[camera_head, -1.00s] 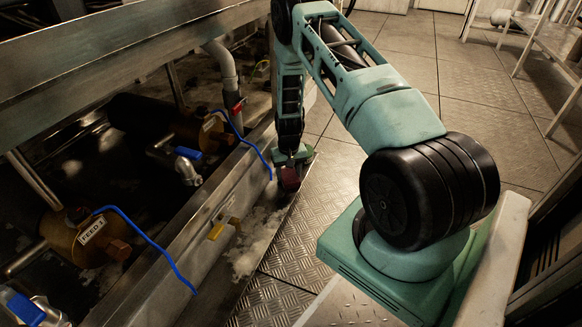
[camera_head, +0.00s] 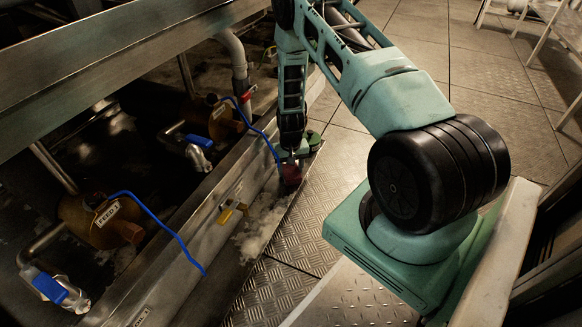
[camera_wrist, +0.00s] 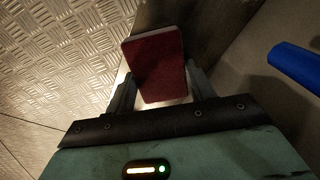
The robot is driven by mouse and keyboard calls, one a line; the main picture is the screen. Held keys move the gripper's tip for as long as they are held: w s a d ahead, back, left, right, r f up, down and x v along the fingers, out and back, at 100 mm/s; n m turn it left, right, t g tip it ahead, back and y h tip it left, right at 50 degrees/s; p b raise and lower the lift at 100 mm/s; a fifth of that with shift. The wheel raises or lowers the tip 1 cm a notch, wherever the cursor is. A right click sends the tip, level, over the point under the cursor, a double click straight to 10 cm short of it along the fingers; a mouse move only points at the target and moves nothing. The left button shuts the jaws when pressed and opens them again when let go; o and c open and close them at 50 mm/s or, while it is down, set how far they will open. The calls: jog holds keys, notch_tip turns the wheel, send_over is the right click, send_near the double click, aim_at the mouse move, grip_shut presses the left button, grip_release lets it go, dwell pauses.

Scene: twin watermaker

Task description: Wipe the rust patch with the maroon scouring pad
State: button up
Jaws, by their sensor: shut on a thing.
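My gripper (camera_wrist: 158,90) is shut on the maroon scouring pad (camera_wrist: 156,62), which sits between its two fingers in the wrist view. In the head view the pad (camera_head: 291,175) shows small at the end of my arm, low beside the steel sill and above the dark ledge at the edge of the plate floor. I cannot tell whether the pad touches the surface beneath it. No rust patch can be made out clearly in either view; the pad and gripper may hide it.
Whitish crust (camera_head: 262,222) lies on the ledge. Checkered floor (camera_head: 325,200) to the right is clear.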

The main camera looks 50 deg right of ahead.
jog(key=shift+r+p, duration=2.55)
jog(key=shift+r, duration=0.45)
jog(key=shift+r, duration=0.1)
notch_tip(320, 180, up, 3)
jog(key=p, duration=0.3)
